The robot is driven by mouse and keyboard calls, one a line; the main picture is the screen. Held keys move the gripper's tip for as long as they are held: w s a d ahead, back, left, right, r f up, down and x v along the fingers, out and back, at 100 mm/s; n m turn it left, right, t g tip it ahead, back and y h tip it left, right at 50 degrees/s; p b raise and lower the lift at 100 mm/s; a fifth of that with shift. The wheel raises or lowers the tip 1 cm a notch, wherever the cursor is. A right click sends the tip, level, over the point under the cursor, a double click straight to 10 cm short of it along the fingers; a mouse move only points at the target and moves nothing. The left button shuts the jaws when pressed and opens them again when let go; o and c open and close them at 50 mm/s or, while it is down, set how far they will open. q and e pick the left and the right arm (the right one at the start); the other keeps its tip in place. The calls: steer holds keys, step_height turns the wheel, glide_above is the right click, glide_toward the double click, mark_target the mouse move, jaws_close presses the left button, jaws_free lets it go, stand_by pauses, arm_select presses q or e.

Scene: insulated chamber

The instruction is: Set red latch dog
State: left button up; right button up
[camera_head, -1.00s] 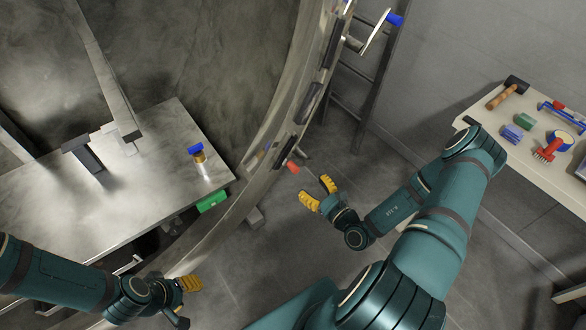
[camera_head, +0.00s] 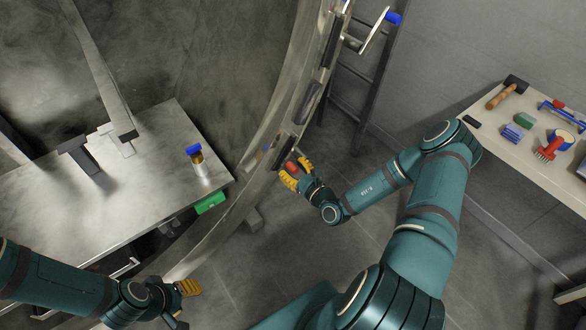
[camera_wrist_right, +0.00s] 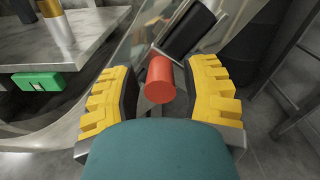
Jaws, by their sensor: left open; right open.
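The red latch dog (camera_head: 291,167) sticks out from the curved metal rim of the chamber door. In the right wrist view the red latch dog (camera_wrist_right: 160,80) is a short red cylinder, end toward me. My right gripper (camera_head: 297,172) is open, with its yellow fingers on either side of it. In the right wrist view the right gripper (camera_wrist_right: 163,98) shows gaps between both fingers and the red piece. My left gripper (camera_head: 185,288) is open and empty at the lower left, partly cut by its own arm.
The curved metal rim (camera_head: 262,142) carries several dark blocks. A tool bench (camera_head: 490,125) stands right. A ladder (camera_head: 365,90) leans behind.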

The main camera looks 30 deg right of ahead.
jaws_close()
